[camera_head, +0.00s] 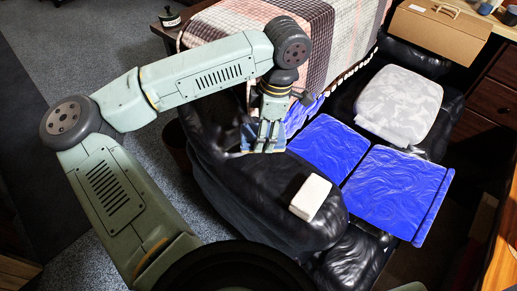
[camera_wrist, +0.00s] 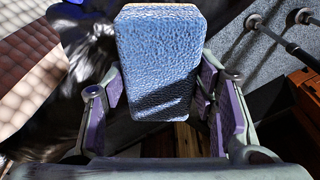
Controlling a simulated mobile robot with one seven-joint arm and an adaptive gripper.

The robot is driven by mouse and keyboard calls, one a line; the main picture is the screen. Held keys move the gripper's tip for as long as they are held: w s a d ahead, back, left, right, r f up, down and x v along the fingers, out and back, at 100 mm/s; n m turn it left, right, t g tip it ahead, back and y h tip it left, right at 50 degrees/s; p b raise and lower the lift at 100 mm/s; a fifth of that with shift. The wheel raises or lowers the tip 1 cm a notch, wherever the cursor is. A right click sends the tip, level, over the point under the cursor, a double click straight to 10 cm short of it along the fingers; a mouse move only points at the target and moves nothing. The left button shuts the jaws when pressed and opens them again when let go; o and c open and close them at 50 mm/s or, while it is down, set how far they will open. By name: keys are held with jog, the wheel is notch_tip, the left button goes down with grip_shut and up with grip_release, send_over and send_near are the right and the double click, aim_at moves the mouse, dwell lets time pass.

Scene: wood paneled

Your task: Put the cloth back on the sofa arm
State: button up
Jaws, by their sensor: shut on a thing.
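My gripper (camera_head: 263,147) is shut on a small light-blue piece with a rough weave, which looks like the folded cloth (camera_wrist: 158,60). In the wrist view it stands between the two fingers and hides what lies behind it. In the head view only a small part of it shows beside the fingers. The gripper is over the rear part of the black sofa arm (camera_head: 255,195). Whether the cloth touches the arm I cannot tell. The black sofa (camera_head: 345,262) has bright blue wavy-patterned panels (camera_head: 385,185) on its seat.
A white block (camera_head: 311,197) lies on the front of the sofa arm. A grey patterned cushion (camera_head: 399,104) is at the far side of the seat. A checked blanket (camera_head: 335,40) is behind the gripper. A cardboard box (camera_head: 437,38) stands at the back right. Carpet (camera_head: 110,40) is open at left.

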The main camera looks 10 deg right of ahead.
notch_tip(320, 180, down, 9)
jog(key=shift+s+f+p, duration=0.1)
jog(key=shift+p, duration=0.9)
jog(key=shift+f, duration=0.15)
jog(key=shift+f+b, duration=0.2)
jog(key=shift+b, duration=0.1)
jog(key=o, duration=1.1)
jog(key=shift+r, duration=0.2)
jog(key=r, duration=0.4)
jog(key=d+r+b, duration=0.1)
jog(key=r, duration=0.3)
jog(key=r+b, duration=0.1)
jog(key=r, duration=0.3)
jog(key=shift+s+d, duration=0.15)
jog(key=shift+d, duration=0.25)
